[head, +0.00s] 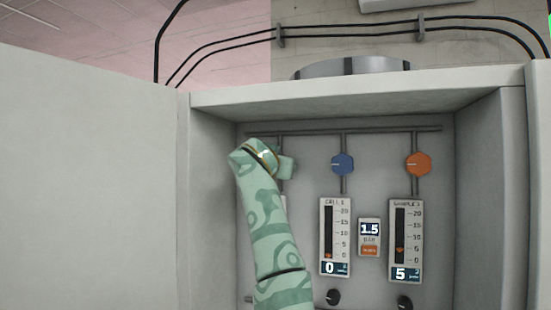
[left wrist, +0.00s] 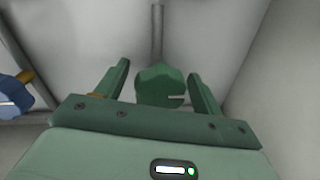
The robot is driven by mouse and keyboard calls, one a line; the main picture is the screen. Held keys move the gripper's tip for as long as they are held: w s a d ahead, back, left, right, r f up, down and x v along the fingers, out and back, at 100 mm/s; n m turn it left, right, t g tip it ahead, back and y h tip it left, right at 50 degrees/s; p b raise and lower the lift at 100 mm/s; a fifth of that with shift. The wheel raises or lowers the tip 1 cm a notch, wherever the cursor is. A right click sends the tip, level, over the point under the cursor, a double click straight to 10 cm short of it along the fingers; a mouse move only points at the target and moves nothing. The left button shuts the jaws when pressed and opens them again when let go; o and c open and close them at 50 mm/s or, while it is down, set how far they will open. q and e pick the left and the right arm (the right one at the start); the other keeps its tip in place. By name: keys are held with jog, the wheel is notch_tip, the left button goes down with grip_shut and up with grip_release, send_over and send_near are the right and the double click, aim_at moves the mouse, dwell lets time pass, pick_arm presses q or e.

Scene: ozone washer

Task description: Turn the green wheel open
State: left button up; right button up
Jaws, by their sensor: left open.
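The green wheel (left wrist: 160,86) is a lobed knob on a grey pipe. It shows in the left wrist view between the two fingers of my left gripper (left wrist: 158,70), with a white mark lying sideways on its right half. The fingers are open, one on each side of the wheel, with gaps visible on both sides. In the head view my green patterned left arm reaches up into the cabinet, its gripper end (head: 284,166) at the upper left of the panel. There the arm and gripper mostly hide the wheel. My right gripper is not in view.
A blue knob (head: 342,164) and an orange knob (head: 418,164) sit right of the wheel. Cabinet walls (head: 497,180) enclose the panel. The open door (head: 90,190) stands left.

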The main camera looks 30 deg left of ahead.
pick_arm(q)
jog(key=shift+w+a+f, duration=0.1)
jog(key=shift+c, duration=1)
jog(key=c, duration=0.7)
jog(key=shift+c, duration=0.2)
